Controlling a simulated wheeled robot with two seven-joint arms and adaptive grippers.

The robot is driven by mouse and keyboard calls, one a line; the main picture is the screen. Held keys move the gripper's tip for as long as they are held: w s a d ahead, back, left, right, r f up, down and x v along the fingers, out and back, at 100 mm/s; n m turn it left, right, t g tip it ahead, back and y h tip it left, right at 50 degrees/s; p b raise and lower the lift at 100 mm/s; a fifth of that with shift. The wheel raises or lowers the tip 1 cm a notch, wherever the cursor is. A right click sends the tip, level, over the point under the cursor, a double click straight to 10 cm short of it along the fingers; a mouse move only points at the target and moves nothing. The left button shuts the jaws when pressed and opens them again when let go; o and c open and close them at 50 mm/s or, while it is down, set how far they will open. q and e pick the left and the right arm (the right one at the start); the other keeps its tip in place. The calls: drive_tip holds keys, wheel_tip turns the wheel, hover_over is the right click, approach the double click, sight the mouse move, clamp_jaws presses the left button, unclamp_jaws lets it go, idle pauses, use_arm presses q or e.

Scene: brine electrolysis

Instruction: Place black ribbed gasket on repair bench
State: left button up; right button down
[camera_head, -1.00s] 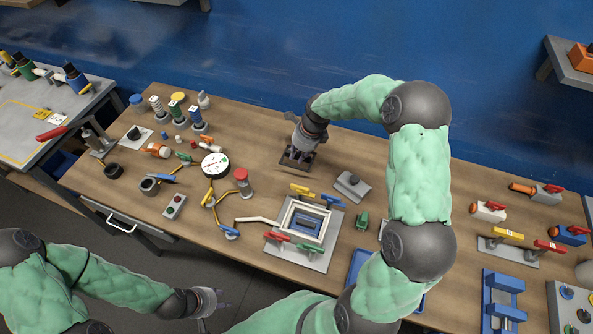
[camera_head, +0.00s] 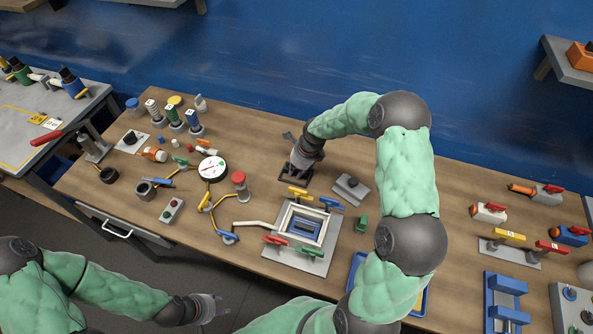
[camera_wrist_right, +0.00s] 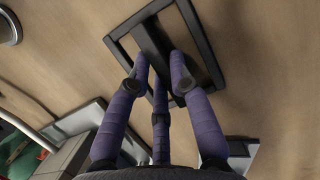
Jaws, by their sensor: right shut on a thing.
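The black ribbed gasket (camera_head: 283,177) is a flat dark rectangular frame with a bar across its middle. It also shows in the right wrist view (camera_wrist_right: 205,50), low over or on the wooden bench (camera_head: 262,153); I cannot tell if it touches the wood. My right gripper (camera_head: 298,170) points down at it, its fingers shut on the middle bar, hiding part of it. In the right wrist view the purple fingers (camera_wrist_right: 162,72) meet the bar. My left gripper (camera_head: 218,304) is empty and open, off the bench's front edge.
A grey plate with a white-framed cell (camera_head: 325,222) and coloured clamps lies in front of the gasket. A grey block (camera_head: 351,186) is to its right. A round gauge (camera_head: 212,168) and a red-capped post (camera_head: 240,184) are to its left.

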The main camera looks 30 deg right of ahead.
drive_tip(key=c, duration=1.4)
unclamp_jaws()
drive_tip(key=shift+f, duration=0.1)
drive_tip(key=shift+d+r, duration=0.1)
drive_tip(key=shift+r, duration=0.45)
drive_tip(key=p+v, duration=0.2)
drive_tip(key=v, duration=0.9)
drive_tip(key=shift+s+r, duration=0.1)
